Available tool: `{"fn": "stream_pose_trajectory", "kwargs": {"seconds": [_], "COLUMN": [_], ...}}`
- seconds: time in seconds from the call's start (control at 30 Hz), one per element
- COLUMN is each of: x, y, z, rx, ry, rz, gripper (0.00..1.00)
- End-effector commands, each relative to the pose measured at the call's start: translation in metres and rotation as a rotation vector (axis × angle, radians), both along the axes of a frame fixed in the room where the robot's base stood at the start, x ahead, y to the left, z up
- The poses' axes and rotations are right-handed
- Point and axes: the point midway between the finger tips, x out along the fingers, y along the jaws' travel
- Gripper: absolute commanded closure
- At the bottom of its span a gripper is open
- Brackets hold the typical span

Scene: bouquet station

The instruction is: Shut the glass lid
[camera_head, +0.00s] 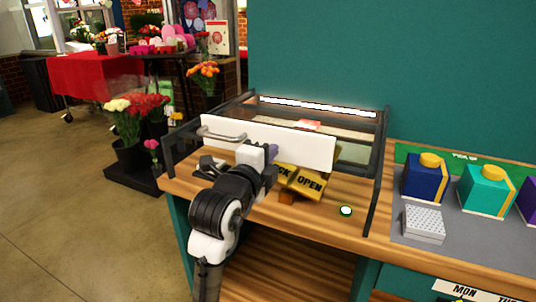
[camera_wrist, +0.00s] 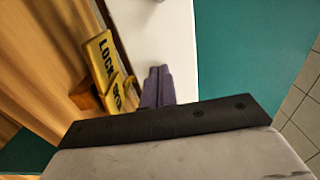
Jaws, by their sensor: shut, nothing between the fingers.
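A black-framed case (camera_head: 375,170) stands on the wooden counter, with a bright strip along its back. A white panel (camera_head: 300,146) with a grey bar handle (camera_head: 222,135) stands across the front of the case. I cannot tell whether this panel is the lid; clear glass is hard to make out. My gripper (camera_head: 272,150) is in front of the panel, right of the handle. In the wrist view its purple fingers (camera_wrist: 158,75) are together and empty, with the white panel (camera_wrist: 160,35) close behind them. I cannot tell if they touch it.
A yellow LOCK/OPEN sign (camera_head: 302,182) on a wooden block is just right of my gripper; it shows in the wrist view (camera_wrist: 106,62). A round white button (camera_head: 346,211) is on the counter. Coloured boxes (camera_head: 424,178) stand on a grey mat at right.

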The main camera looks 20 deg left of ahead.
Motion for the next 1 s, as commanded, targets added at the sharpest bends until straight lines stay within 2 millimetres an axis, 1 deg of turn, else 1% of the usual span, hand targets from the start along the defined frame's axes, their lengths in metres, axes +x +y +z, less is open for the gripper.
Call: {"fn": "stream_pose_trajectory", "kwargs": {"seconds": [0.2, 0.27, 0.37, 0.47, 0.7, 0.8, 0.9, 1.0], "x": [0.003, 0.008, 0.023, 0.045, 0.111, 0.136, 0.158, 0.174], "y": [-0.001, -0.001, -0.002, -0.004, -0.006, -0.007, -0.007, -0.007], "z": [0.000, -0.001, -0.001, -0.002, -0.001, 0.000, 0.000, 0.000], "rx": [0.000, 0.000, 0.001, 0.000, 0.000, 0.000, 0.000, 0.000], "ry": [0.000, 0.000, 0.001, 0.001, 0.002, 0.002, 0.002, 0.002], "rz": [-0.001, -0.002, -0.004, -0.005, -0.004, -0.003, -0.003, -0.001], "gripper": [1.00, 1.00, 1.00, 1.00, 1.00, 1.00, 1.00, 1.00]}}
